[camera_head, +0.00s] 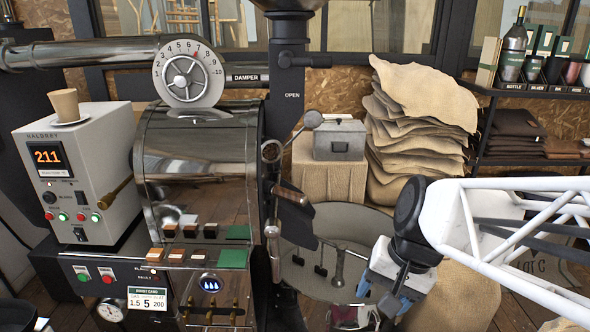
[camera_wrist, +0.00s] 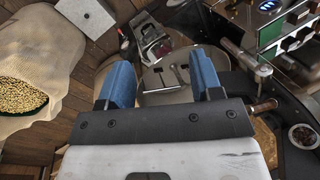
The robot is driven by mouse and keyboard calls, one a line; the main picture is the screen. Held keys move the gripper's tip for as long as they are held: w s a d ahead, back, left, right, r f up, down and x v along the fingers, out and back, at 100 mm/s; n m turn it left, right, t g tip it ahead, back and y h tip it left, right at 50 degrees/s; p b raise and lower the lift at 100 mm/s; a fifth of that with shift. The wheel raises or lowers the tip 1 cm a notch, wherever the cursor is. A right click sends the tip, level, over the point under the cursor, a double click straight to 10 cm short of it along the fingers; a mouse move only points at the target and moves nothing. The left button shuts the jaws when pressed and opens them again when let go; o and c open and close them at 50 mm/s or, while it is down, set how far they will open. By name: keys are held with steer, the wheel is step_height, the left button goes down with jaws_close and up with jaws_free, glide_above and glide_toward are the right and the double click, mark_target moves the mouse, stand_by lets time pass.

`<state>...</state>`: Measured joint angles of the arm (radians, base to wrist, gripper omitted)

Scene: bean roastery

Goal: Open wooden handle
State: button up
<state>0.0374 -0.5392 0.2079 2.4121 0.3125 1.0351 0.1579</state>
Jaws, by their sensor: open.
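A dark brown wooden handle (camera_head: 291,193) sticks out from the front of the shiny roaster drum (camera_head: 196,165), above the round cooling tray, in the head view. My gripper (camera_head: 377,294) is low and to the right of that handle, clearly apart from it. In the wrist view my gripper (camera_wrist: 163,78) has its two blue fingers wide apart with nothing between them. A brown rod-like grip (camera_wrist: 263,107) shows right of the fingers in the wrist view; I cannot tell if it is the same handle.
The round cooling tray (camera_head: 300,266) with stirring arms lies below the handle. A grey control box (camera_head: 78,170) stands at left. Stacked sacks (camera_head: 418,130) and a grey metal box (camera_head: 340,139) stand behind. An open sack of beans (camera_wrist: 20,108) is at the wrist view's left.

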mark_target(288, 197)
steer(key=w+r+n+t+h, duration=0.2)
steer(key=w+n+h, duration=0.75)
steer(key=w, duration=0.75)
steer(key=w+a+f+n+t+h, duration=0.1)
steer(key=w+a+t, duration=0.1)
steer(key=w+a, duration=0.3)
steer(key=w+a+f+n+t+h, duration=0.1)
steer(key=w+a+f+n+t, duration=0.1)
steer(key=w+a, duration=0.4)
steer(key=w+a+f+n+t+h, duration=0.1)
steer(key=w+a+t, duration=0.3)
steer(key=a, duration=0.6)
steer(key=shift+w+f+h, duration=0.55)
steer(key=shift+w+f, duration=0.05)
steer(key=shift+w, duration=0.15)
steer(key=shift+w+d, duration=0.1)
steer(key=shift+x, duration=3.75)
